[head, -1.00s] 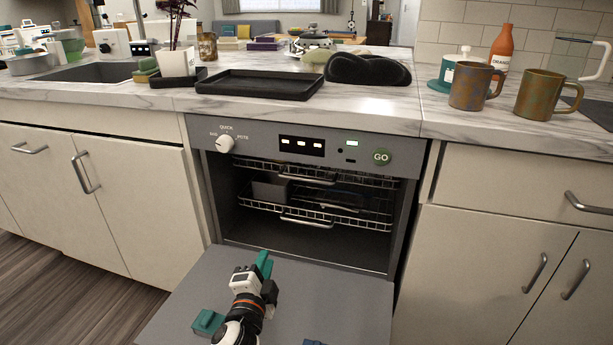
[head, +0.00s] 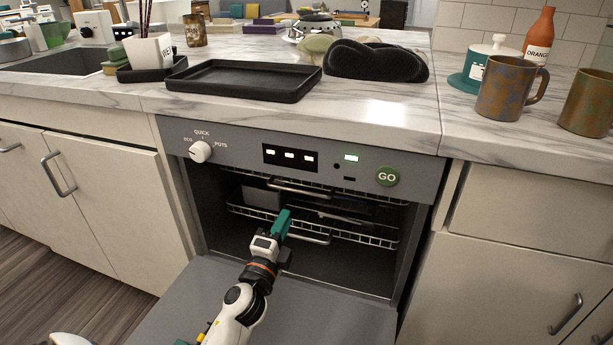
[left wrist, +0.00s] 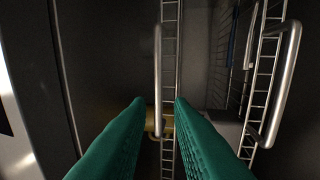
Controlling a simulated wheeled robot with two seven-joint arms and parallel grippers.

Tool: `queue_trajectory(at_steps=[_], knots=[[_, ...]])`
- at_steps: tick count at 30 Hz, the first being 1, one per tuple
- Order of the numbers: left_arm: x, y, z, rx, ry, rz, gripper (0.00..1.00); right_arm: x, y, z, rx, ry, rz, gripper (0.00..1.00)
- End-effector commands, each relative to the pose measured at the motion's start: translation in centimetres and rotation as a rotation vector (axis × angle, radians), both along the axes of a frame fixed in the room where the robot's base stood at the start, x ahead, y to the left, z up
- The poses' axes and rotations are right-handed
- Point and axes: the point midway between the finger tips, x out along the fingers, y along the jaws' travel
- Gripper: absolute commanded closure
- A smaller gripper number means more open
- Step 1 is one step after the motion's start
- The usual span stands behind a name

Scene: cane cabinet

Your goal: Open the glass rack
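An open dishwasher holds two pulled-in wire racks. The upper rack, likely the glass rack, has a curved front handle (head: 300,189) and shows no glasses. The lower rack has its own handle (head: 305,237) and holds a grey box (head: 262,196) and dark items. My left gripper (head: 282,222) has teal fingers and is in front of the opening, pointing inward. In the left wrist view, its fingers (left wrist: 158,104) are apart, with the upper handle (left wrist: 157,70) lined up between them; contact cannot be told. The lower handle (left wrist: 281,85) is to the right. My right gripper is not in view.
The dishwasher door (head: 205,300) is folded down under my left arm. The control panel (head: 300,158) is above the opening. The counter above holds a black tray (head: 245,80), a dark mitt-like object (head: 376,62) and mugs (head: 508,88). Cabinets flank both sides.

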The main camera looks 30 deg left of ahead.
Motion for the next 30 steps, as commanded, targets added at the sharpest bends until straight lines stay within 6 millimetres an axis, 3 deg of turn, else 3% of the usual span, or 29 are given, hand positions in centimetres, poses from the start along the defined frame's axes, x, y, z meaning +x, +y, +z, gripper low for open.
queue_trajectory(at_steps=[5,18,24,30], knots=[[1.7,0.4,0.4,0.002,-0.002,-0.001,0.80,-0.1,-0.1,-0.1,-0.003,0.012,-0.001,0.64],[9.6,2.3,1.9,0.000,-0.001,0.000,0.80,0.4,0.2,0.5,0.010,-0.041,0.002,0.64],[11.2,2.7,2.2,-0.001,0.000,0.000,0.80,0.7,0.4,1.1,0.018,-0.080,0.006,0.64],[11.4,2.7,2.3,-0.001,0.001,0.000,0.80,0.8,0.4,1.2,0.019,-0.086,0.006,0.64]])
